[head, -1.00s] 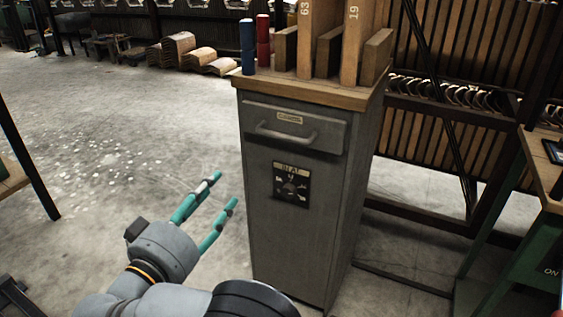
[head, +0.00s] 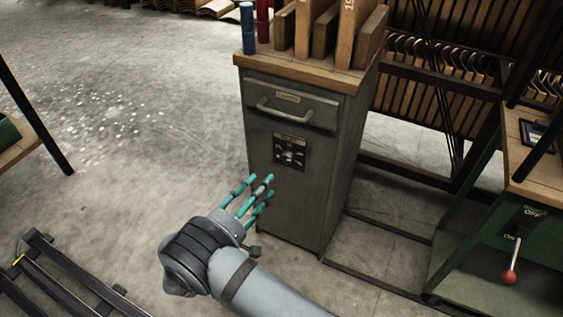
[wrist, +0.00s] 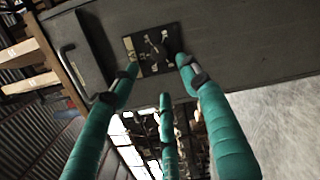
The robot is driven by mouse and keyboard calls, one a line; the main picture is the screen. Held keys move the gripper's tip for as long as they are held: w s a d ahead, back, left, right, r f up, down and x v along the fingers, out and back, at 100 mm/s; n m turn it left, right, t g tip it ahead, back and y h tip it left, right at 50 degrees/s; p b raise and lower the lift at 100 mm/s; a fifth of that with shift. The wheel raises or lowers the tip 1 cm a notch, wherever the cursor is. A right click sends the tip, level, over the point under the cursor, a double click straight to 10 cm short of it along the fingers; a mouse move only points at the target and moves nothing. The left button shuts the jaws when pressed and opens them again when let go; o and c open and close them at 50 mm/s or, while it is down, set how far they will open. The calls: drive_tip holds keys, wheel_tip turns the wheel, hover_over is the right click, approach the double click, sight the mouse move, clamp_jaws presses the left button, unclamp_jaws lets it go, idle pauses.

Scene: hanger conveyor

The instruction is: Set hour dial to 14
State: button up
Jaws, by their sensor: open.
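A small dark square panel with a rotary dial (head: 290,152) is set in the front of the grey cabinet (head: 285,195), below the drawer. Its lettering is too small to read in the head view now. In the wrist view the dial (wrist: 155,50) shows beyond my fingertips, turned on its side. My gripper (head: 254,192) has teal fingers, open and empty, in front of the cabinet and a little below and left of the dial. The fingers do not appear to touch the panel.
A drawer with a bar handle (head: 290,112) sits above the dial. Blue (head: 247,28) and red cylinders and upright wooden boards stand on the cabinet's wooden top (head: 290,70). A green bench with a red-knobbed lever (head: 509,275) stands at right.

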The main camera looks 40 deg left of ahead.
sight(285, 160)
drive_tip(key=w+b, duration=0.1)
drive_tip(key=w, duration=0.5)
drive_tip(key=w+b, duration=0.1)
drive_tip(key=w, duration=0.1)
drive_tip(key=shift+w+a+f+b, duration=0.1)
drive_tip(key=shift+w+a+b, duration=0.2)
drive_tip(key=shift+w, duration=0.85)
drive_tip(key=shift+c, duration=0.8)
drive_tip(key=c, duration=1)
